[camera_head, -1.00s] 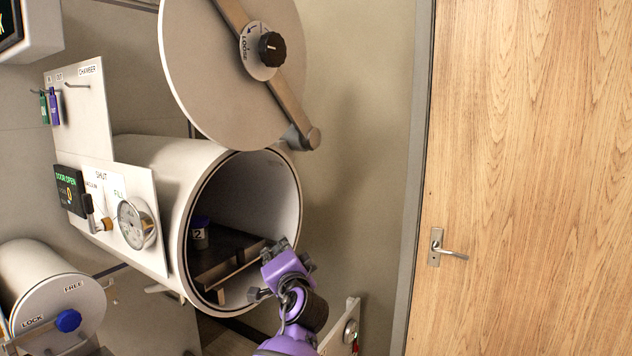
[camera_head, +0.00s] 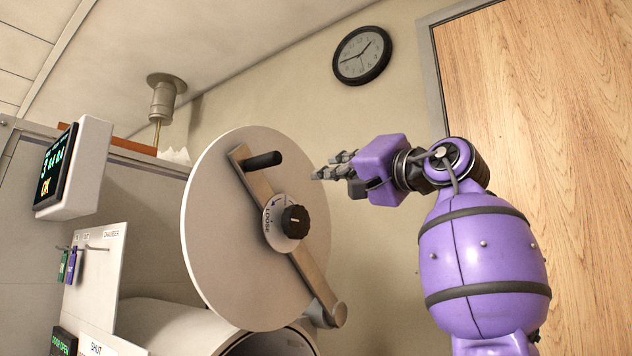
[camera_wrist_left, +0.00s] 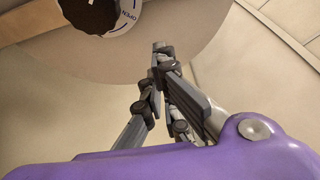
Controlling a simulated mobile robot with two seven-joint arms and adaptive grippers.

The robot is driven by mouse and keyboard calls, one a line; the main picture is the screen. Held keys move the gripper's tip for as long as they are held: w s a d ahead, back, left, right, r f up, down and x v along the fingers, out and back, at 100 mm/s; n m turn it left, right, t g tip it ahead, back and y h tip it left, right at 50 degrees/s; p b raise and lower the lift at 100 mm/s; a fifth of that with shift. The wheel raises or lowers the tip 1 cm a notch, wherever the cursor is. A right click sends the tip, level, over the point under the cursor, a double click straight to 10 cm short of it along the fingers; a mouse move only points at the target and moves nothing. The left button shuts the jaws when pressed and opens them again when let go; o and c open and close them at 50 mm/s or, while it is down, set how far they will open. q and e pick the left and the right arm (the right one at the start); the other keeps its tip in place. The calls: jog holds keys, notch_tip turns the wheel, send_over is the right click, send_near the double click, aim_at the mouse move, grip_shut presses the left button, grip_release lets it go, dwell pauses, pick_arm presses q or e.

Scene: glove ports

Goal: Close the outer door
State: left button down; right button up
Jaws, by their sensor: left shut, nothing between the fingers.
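The outer door (camera_head: 220,245) is a round pale plate standing open, raised above the mouth of the chamber tube (camera_head: 165,325). A metal bar (camera_head: 305,262) crosses it, with a black grip (camera_head: 262,160) at its upper end and a black knob (camera_head: 295,222) on a dial reading LOOSE. My left gripper (camera_head: 322,173) is shut and empty at the door's upper right edge, right of the grip. Whether it touches the door is unclear. In the left wrist view its closed fingers (camera_wrist_left: 162,58) overlap the door's rim (camera_wrist_left: 200,45). My right gripper is out of view.
A display (camera_head: 58,165) reading OK hangs at left, above a panel (camera_head: 100,260) with small hanging tags. A wall clock (camera_head: 361,55) and a wooden door (camera_head: 540,110) are behind my arm.

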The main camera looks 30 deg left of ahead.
pick_arm(q)
jog(key=p, duration=0.2)
send_near(279, 180)
jog(key=w+a+r, duration=0.1)
jog(key=a+r, duration=0.1)
jog(key=w+a+r, duration=0.1)
jog(key=w+r, duration=0.1)
jog(key=shift+w+a+r, duration=0.3)
jog(key=shift+w+a, duration=0.05)
jog(key=shift+a, duration=0.05)
jog(key=shift+f, duration=0.35)
jog(key=shift+s+f, duration=1.2)
jog(key=shift+f, duration=0.05)
jog(key=shift+a, duration=0.1)
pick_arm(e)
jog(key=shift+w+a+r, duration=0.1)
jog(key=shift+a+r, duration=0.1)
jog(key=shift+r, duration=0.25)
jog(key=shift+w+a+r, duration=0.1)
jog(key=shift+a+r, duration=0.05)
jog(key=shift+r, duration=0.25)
pick_arm(q)
jog(key=shift+f, duration=0.15)
